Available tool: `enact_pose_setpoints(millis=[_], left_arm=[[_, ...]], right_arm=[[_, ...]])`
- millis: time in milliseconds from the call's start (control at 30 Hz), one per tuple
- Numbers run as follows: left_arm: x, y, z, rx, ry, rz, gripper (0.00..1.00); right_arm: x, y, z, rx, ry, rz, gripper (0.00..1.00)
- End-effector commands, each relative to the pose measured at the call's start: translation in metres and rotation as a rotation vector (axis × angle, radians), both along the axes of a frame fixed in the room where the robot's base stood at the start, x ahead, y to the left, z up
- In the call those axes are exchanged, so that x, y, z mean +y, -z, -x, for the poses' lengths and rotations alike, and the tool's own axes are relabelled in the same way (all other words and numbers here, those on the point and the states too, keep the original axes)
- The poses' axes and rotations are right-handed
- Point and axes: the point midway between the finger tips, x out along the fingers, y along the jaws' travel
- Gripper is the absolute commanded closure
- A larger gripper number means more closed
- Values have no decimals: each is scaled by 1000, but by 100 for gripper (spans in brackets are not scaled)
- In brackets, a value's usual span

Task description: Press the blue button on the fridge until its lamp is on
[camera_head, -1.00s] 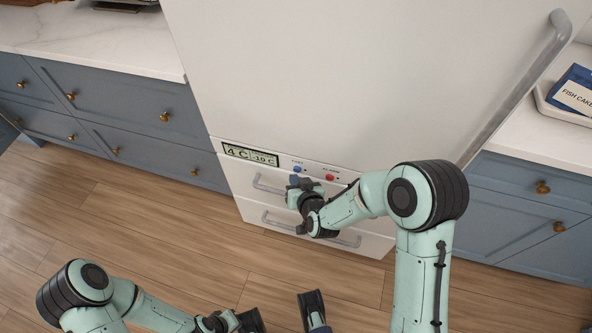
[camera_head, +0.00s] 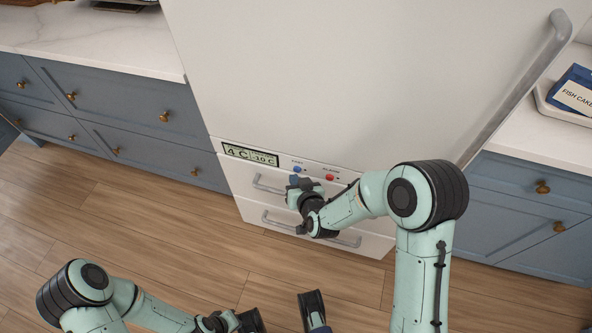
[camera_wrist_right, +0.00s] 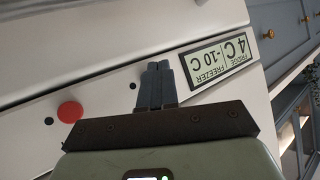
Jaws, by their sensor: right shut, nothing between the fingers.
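The white fridge (camera_head: 350,75) has a control strip with a blue button (camera_head: 297,169) and a red button (camera_head: 330,177). The red button also shows in the right wrist view (camera_wrist_right: 70,112). My right gripper (camera_head: 295,183) is shut and empty, just in front of the strip by the blue button. In the right wrist view its fingertips (camera_wrist_right: 158,66) hide the blue button; I cannot tell whether they touch it. A small round lamp (camera_wrist_right: 132,86) beside the fingertips looks dark. My left arm is low in the head view; its finger state is unclear.
A display (camera_head: 250,154) reading 4 C and -10 C is left of the buttons. Drawer handles (camera_head: 280,223) lie below, and a long door handle (camera_head: 515,85) is at right. Blue cabinets (camera_head: 110,105) flank the fridge. The wooden floor (camera_head: 150,235) is open.

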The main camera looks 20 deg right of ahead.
Motion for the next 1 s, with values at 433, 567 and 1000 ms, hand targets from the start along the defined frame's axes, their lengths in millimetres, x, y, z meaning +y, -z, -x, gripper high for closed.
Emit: enact_pose_setpoints(millis=[433,567,1000], left_arm=[[0,0,0,0,0,0,100],[0,1,0,0,0,0,100],[0,4,0,1,0,0,100]], right_arm=[[0,0,0,0,0,0,100],[-1,0,-2,-1,0,0,100],[-6,0,-8,0,1,0,100]])
